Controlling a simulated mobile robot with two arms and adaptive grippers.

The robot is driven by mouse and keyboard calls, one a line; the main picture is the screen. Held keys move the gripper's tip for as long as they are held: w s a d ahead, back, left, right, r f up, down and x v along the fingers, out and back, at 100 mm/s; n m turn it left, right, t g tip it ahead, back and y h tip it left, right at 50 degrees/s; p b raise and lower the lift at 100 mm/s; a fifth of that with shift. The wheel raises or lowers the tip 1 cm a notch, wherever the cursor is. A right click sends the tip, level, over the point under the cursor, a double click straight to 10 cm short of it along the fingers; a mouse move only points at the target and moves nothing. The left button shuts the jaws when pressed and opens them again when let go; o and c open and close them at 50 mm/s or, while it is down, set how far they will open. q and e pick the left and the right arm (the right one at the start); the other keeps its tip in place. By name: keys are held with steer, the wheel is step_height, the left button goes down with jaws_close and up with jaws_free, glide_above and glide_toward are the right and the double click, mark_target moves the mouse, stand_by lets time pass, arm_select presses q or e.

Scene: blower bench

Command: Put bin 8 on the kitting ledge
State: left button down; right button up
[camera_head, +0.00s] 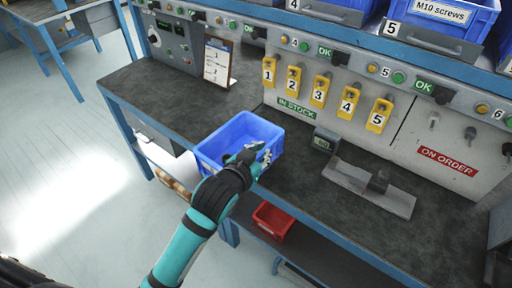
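An open blue bin (226,140) stands on the dark bench top (300,180) at its front edge, near the middle of the view. I see no number on it. My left gripper (258,157) is at the bin's right side, over the near right rim. The gripper and its arm hide part of that rim and the bin's inside. I cannot tell whether the fingers are closed on the wall. My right gripper is not in view. I cannot tell which surface is the kitting ledge.
A clipboard (217,62) stands behind the bin. A small grey device (325,140) and a scale-like plate (368,187) are to the right. Yellow tags numbered 1 to 5 (319,91) hang on the back panel. A red bin (272,220) sits below. Blue bins (436,40) line the upper shelf.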

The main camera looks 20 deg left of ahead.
mark_target(259, 118)
arm_select(q)
steer(key=shift+y, duration=0.3)
steer(key=shift+w+a+r, duration=0.1)
steer(key=shift+w+r, duration=0.1)
steer(key=w+a, duration=0.1)
steer(key=w, duration=0.4)
steer(key=w+a+f, duration=0.1)
steer(key=w, duration=0.4)
steer(key=w+a, duration=0.1)
steer(key=w, duration=0.4)
steer(key=shift+a+f, duration=0.3)
steer(key=shift+a, duration=0.1)
steer(key=shift+f, duration=1.85)
steer(key=c, duration=1.5)
jaws_free()
steer(key=shift+s+f, duration=0.1)
